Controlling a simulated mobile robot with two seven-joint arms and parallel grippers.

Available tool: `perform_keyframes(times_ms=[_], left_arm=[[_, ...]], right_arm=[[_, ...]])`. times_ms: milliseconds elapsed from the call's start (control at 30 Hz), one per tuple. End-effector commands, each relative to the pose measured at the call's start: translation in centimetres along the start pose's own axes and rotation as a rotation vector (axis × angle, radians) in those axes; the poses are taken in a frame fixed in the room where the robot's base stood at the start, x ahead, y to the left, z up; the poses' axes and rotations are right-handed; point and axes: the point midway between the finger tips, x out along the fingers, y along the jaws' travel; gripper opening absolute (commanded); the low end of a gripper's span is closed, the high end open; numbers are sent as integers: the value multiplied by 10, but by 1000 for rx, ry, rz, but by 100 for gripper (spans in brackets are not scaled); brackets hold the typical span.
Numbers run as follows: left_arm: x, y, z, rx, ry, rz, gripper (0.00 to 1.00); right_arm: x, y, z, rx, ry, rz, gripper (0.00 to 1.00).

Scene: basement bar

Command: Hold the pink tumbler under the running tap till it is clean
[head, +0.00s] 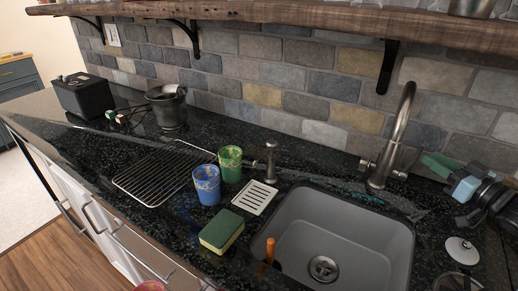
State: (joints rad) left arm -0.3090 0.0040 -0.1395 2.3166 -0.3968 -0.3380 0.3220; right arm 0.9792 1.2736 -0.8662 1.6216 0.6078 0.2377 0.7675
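A small pinkish-red rounded piece (150,287) shows at the bottom edge in the head view, cut off by the frame; it may be the rim of the pink tumbler, but too little shows to be sure. The curved metal tap (402,118) stands behind the grey sink (350,232). I see no water coming from it. My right gripper (450,178) is at the right, beside the tap and above the back right of the sink. Its green and light blue fingers look spread, with nothing seen between them. My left gripper is not in view.
A blue cup (207,185), a green cup (230,164), a sponge (221,231) and a white slotted dish (254,198) stand left of the sink. A wire rack (160,176) lies further left. An orange-handled thing (270,250) leans in the sink. A wooden shelf (300,22) overhangs the counter.

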Motion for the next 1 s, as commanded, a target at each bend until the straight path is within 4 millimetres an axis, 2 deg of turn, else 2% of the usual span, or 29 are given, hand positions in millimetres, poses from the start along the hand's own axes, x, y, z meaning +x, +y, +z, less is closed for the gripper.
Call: perform_keyframes(times_ms=[200, 433, 867, 1000], left_arm=[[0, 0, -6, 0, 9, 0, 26], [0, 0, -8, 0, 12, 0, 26], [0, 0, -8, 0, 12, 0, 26], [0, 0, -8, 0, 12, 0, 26]], right_arm=[[26, -1, -3, -3, 4, -2, 29], [48, -1, -1, -1, 2, -1, 29], [54, -1, 0, -1, -1, -1, 29], [54, -1, 0, -1, -1, -1, 13]])
